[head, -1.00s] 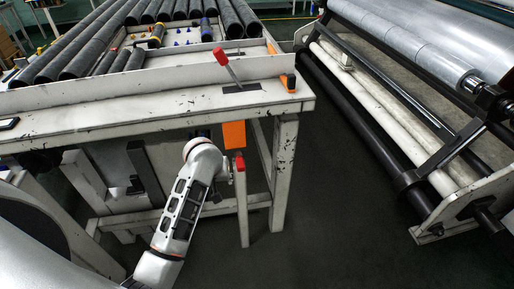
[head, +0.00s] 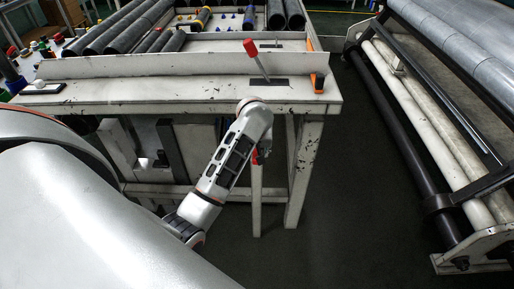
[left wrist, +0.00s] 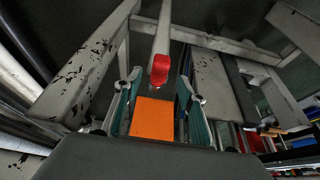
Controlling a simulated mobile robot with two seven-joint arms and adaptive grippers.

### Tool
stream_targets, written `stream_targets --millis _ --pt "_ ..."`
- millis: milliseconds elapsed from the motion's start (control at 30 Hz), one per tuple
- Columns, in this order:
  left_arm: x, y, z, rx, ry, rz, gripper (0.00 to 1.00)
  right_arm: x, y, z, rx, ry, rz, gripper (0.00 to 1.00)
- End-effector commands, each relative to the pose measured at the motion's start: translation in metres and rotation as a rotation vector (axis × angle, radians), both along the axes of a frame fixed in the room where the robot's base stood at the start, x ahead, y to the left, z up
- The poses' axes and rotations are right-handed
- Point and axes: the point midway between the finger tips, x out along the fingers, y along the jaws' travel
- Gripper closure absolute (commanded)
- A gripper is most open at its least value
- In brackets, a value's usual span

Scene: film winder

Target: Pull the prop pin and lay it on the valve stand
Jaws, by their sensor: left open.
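A pale upright post (head: 256,200) with a red tip stands in front of the white bench's leg. Its red tip (left wrist: 159,70) shows in the left wrist view, just beyond the fingertips. My left gripper (left wrist: 155,96) is open, and an orange plate (left wrist: 152,117) shows between its teal-padded fingers; contact cannot be told. In the head view my left wrist covers most of this gripper. A red-handled lever (head: 257,60) leans on the bench top. I cannot tell which part is the prop pin or the valve stand. My right gripper is out of view.
The white bench (head: 180,93) carries several dark rollers (head: 130,30), and an orange-and-black piece (head: 318,80) is at its right corner. A large roller machine (head: 440,130) stands at the right. Dark floor (head: 350,200) lies clear between them.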

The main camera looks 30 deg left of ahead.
Motion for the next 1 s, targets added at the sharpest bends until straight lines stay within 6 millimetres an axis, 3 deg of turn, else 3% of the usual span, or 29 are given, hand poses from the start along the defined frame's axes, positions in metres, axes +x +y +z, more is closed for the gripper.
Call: stream_targets --millis 300,667,800,900,933,1000 --pt "0.012 0.008 -0.033 0.001 0.0 0.0 0.6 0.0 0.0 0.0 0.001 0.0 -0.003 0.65" --pt "0.013 0.008 -0.038 0.0 -0.001 0.001 0.6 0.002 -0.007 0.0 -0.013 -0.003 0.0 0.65" --pt "0.013 0.008 -0.038 0.0 -0.001 0.001 0.96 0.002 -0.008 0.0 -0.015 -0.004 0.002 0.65" --pt "0.013 0.008 -0.038 0.0 -0.001 0.001 1.0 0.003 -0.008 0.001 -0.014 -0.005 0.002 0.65" --pt "0.013 0.008 -0.037 0.0 -0.001 0.001 0.85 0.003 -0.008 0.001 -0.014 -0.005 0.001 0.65" --pt "0.013 0.008 -0.037 0.0 -0.001 0.001 1.0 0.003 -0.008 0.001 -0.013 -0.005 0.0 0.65"
